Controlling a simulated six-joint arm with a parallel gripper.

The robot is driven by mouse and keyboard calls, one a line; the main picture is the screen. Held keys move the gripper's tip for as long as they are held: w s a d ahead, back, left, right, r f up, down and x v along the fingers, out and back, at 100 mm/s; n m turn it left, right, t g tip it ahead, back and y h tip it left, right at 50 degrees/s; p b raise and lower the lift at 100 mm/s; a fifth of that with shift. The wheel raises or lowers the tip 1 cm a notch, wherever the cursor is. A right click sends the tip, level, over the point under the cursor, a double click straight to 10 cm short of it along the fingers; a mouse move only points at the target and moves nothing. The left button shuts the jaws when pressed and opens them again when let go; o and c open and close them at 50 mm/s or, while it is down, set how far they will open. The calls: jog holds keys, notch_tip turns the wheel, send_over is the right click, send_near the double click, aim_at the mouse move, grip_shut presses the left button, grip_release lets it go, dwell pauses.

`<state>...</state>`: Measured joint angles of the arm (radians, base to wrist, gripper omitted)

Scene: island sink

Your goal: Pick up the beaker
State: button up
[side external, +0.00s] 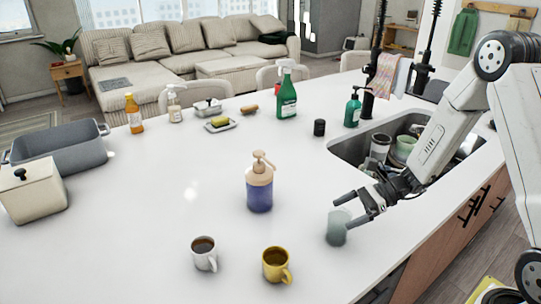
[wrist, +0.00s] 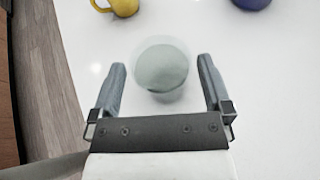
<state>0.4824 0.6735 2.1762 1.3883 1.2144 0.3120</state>
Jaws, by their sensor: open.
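The beaker (side external: 337,230) is a small translucent grey-green vessel standing upright on the white counter near its right edge. In the wrist view the beaker (wrist: 161,66) shows from above, ahead of and partly between the fingertips. My gripper (side external: 352,208) is open, with its dark fingers beside the beaker's upper part. In the wrist view my gripper (wrist: 161,68) has one finger left and one right of the beaker, with a gap on each side.
A yellow mug (side external: 276,264), a white mug (side external: 204,254) and a purple pump bottle (side external: 259,185) stand left of the beaker. A sink (side external: 350,150) with dishes lies behind my gripper. The counter around the beaker is clear.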

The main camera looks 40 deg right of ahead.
jog(key=shift+x, duration=1.1)
jog(key=c, duration=1)
jog(key=shift+r, duration=0.35)
jog(key=shift+r, duration=4.5)
jog(key=shift+r, duration=0.15)
